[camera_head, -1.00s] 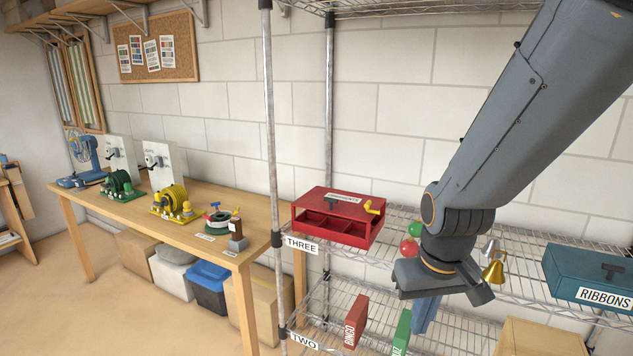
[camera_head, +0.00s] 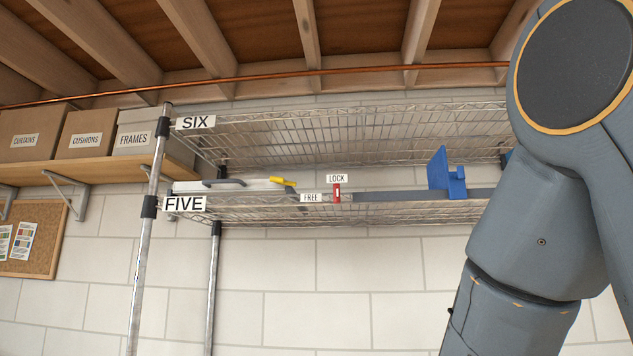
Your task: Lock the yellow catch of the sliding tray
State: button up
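The yellow catch (camera_head: 282,181) sits at the right end of a white sliding tray (camera_head: 251,185) on the shelf marked FIVE. The tray has a dark grey handle (camera_head: 224,183) on its left part. A FREE label (camera_head: 311,198) is just right of the catch, and a LOCK label (camera_head: 337,178) is further right, above a small red marker (camera_head: 337,193). The catch's tip lies on the FREE side, apart from the red marker. My arm fills the right side of the view; my gripper is outside the picture.
A grey rail (camera_head: 405,195) runs right from the marker, with a blue bracket (camera_head: 447,178) standing on it. The wire shelf marked SIX (camera_head: 340,130) is close above. A metal post (camera_head: 147,235) stands at left. Boxes (camera_head: 88,135) sit on a wooden shelf further left.

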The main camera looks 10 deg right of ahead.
aim_at(279, 180)
jog(key=z, duration=1.15)
jog(key=k, duration=0.8)
jog(key=u, duration=1.3)
jog(key=i, duration=0.5)
jog(key=z, duration=0.05)
